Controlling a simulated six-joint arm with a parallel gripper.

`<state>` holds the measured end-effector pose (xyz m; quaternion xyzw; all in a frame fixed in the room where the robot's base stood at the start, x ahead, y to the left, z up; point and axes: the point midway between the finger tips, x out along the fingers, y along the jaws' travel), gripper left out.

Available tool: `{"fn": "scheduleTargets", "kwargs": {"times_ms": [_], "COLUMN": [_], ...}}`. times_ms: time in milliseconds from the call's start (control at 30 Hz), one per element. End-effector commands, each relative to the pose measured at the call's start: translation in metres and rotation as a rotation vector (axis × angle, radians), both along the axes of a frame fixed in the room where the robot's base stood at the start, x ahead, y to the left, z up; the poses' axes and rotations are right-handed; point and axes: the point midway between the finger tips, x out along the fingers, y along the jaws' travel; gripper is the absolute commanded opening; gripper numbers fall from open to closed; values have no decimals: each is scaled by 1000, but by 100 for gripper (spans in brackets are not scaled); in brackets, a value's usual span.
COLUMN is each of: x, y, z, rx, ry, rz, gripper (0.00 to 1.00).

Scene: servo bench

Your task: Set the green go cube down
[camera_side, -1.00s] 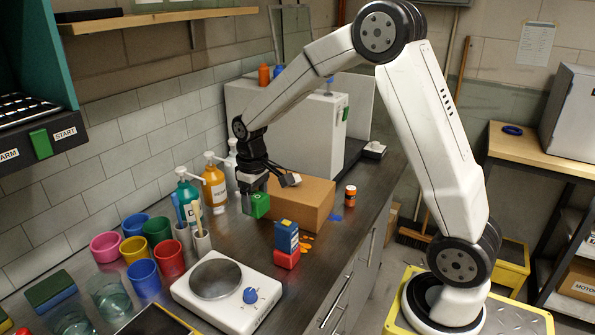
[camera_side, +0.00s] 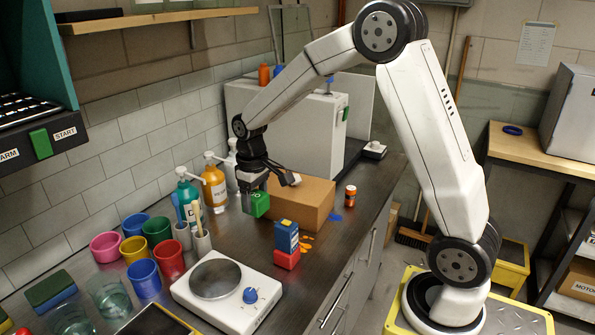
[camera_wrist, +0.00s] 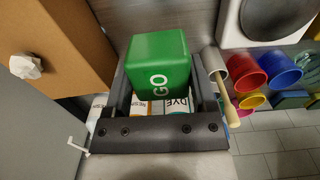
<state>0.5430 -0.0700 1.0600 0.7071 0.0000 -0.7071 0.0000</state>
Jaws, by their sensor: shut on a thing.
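The green go cube (camera_side: 260,204) is between the fingers of my gripper (camera_side: 250,203), in front of the left end of the cardboard box. The gripper is shut on the cube. I cannot tell whether the cube's underside touches the dark bench top (camera_side: 240,238).
A cardboard box (camera_side: 300,203) stands just right of the cube. Soap bottles (camera_side: 214,185) and a holder with sticks (camera_side: 201,240) stand to the left. A blue block on a red one (camera_side: 287,243), a white scale (camera_side: 228,292) and coloured cups (camera_side: 145,275) are nearer the camera.

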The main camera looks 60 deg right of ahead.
Motion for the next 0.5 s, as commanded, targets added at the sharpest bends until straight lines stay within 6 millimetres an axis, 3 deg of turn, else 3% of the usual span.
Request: {"fn": "scheduleTargets", "kwargs": {"times_ms": [500], "x": [-3], "y": [-2], "z": [66], "rx": [0], "ry": [-2], "rz": [-1], "gripper": [13]}}
